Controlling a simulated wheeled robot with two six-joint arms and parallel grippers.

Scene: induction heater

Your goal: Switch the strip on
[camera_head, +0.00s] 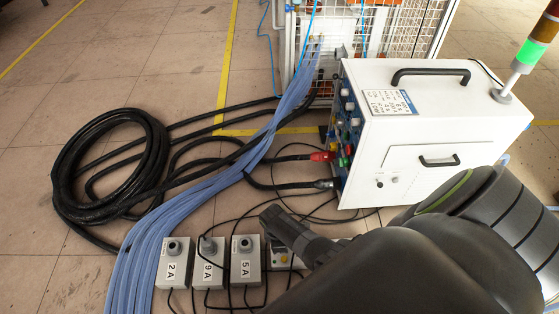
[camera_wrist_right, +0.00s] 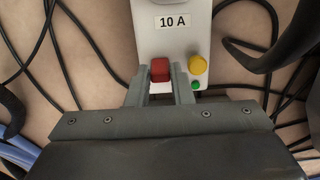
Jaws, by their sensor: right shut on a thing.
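The strip (camera_wrist_right: 172,35) is a white box labelled "10 A" in the right wrist view, with a red switch (camera_wrist_right: 160,68), a yellow round button (camera_wrist_right: 197,64) and a small green dot (camera_wrist_right: 196,85) at its near end. My right gripper (camera_wrist_right: 161,80) is shut on the red switch, one finger on each side of it. In the head view the strip (camera_head: 280,258) is mostly hidden behind my right gripper (camera_head: 272,218), at the right end of a row of boxes. My left gripper is in neither view.
Grey boxes marked 2A (camera_head: 174,262), 9A (camera_head: 208,262) and 5A (camera_head: 245,262) stand left of the strip. A white heater cabinet (camera_head: 430,120) stands behind on the right. Blue hoses (camera_head: 215,185) and a coiled black cable (camera_head: 110,165) cover the floor at left.

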